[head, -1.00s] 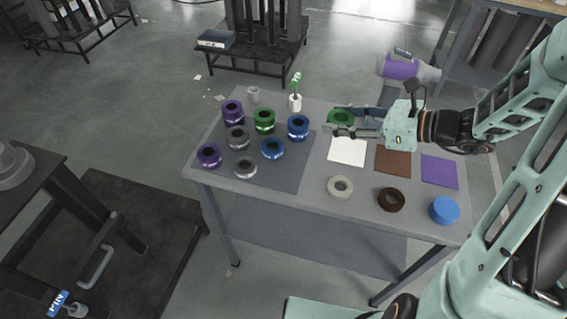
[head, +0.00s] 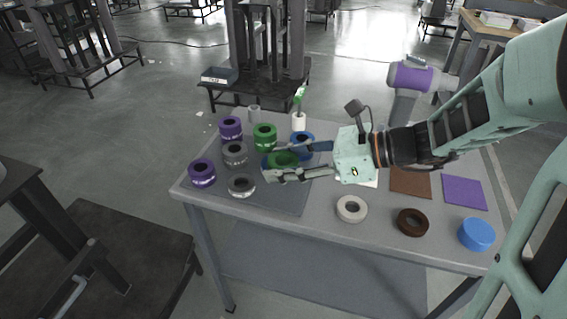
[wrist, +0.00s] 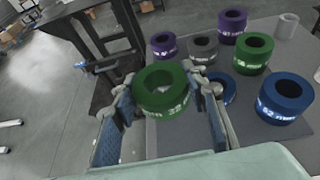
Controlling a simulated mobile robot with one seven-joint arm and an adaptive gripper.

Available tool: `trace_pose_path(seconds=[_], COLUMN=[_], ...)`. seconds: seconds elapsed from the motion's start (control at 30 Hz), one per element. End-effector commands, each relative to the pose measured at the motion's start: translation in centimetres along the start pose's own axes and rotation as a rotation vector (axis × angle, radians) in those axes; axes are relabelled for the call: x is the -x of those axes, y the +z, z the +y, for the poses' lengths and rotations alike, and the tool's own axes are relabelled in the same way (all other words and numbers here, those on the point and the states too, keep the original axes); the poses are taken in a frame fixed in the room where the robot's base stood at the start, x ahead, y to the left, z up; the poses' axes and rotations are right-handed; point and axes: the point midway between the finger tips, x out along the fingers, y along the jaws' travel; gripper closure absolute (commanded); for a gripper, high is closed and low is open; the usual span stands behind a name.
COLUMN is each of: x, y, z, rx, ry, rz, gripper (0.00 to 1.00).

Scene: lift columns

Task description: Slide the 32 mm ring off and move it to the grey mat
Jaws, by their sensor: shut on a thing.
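My gripper (head: 271,162) is shut on a green ring (head: 284,160), held between its two fingers above the dark grey mat (head: 290,197). In the wrist view the held ring (wrist: 160,94) has white lettering that is hard to read. Another blue ring (wrist: 221,89) is partly hidden by a finger. A second green ring (head: 265,136) stands at the back of the mat.
Purple rings (head: 230,128) (head: 202,173) and grey rings (head: 235,154) (head: 241,185) stand on the mat's left. A pale ring (head: 352,209), a brown ring (head: 412,222) and a blue cylinder (head: 477,234) line the front right. Brown (head: 411,183) and purple (head: 463,192) squares lie behind.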

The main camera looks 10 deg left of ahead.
Motion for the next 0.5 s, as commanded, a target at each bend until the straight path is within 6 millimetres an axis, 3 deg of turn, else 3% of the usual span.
trace_pose_path(seconds=[0.5], x=[-2.0], y=[-5.0], z=[0.0], rx=[-0.003], ry=[0.0], rz=[-0.001], gripper=[0.89])
